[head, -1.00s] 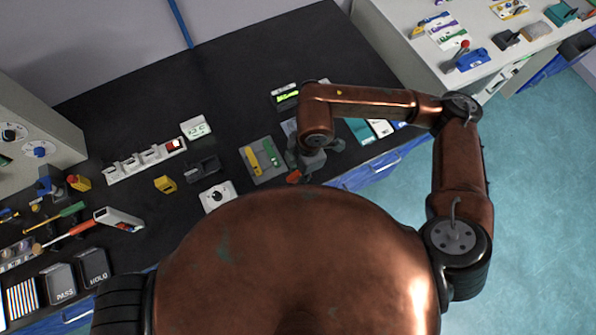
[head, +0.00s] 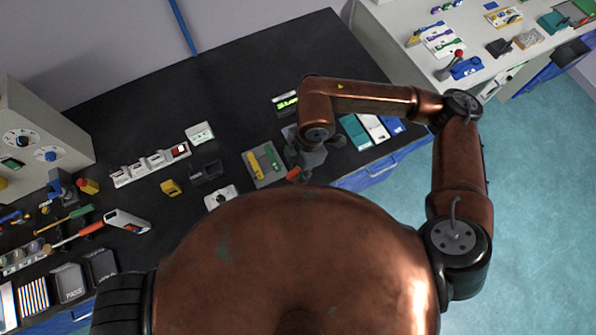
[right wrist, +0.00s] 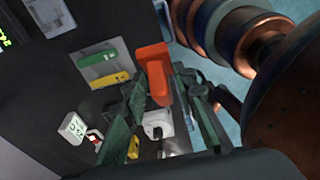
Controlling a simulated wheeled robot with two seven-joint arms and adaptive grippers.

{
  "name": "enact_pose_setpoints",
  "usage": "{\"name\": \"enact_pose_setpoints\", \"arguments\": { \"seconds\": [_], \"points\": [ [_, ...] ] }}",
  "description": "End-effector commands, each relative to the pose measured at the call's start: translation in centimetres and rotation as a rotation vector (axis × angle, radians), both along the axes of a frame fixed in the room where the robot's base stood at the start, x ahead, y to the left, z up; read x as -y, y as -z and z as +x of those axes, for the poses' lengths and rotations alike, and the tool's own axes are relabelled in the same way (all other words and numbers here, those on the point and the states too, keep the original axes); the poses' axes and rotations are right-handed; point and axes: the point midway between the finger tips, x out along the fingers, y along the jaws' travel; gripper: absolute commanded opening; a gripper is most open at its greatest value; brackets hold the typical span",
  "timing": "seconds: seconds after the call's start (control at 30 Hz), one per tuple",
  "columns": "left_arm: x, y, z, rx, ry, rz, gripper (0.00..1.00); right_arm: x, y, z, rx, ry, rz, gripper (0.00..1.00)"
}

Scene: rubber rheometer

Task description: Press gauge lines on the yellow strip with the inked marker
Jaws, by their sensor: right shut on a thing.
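The yellow strip (head: 254,165) lies on a grey plate (head: 263,178) beside a green strip (head: 270,154) on the black bench. In the right wrist view the yellow strip (right wrist: 108,80) and green strip (right wrist: 97,57) show left of the fingers. My right gripper (head: 304,162) is just right of the plate in the head view, shut on an orange-red marker (head: 294,173). The marker (right wrist: 153,70) shows between the fingers in the right wrist view, apart from the strip in the picture; its inked face is not visible. My left gripper is not in view.
A white device with a black knob (head: 220,196) and a dark holder (head: 206,171) stand left of the plate. A small display (head: 286,103) with green digits is behind it. Coloured cards (head: 374,128) lie right of my gripper. The back of the bench is clear.

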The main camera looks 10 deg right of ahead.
Motion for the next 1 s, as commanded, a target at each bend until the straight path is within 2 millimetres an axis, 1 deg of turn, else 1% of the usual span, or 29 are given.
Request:
{"name": "enact_pose_setpoints", "arguments": {
  "seconds": [0.03,0.53,0.63,1.0],
  "points": [
    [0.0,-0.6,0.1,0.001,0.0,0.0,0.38,0.0,-0.8,0.0,0.001,0.0,0.0,0.1],
    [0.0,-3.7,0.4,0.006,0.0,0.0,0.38,0.0,-5.4,0.0,0.001,-0.001,0.0,0.1],
    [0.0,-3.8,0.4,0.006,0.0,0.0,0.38,0.0,-5.7,0.0,0.001,0.0,0.0,0.1],
    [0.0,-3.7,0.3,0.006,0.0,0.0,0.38,0.0,-5.6,0.0,0.0,0.0,0.0,0.1]
  ]
}}
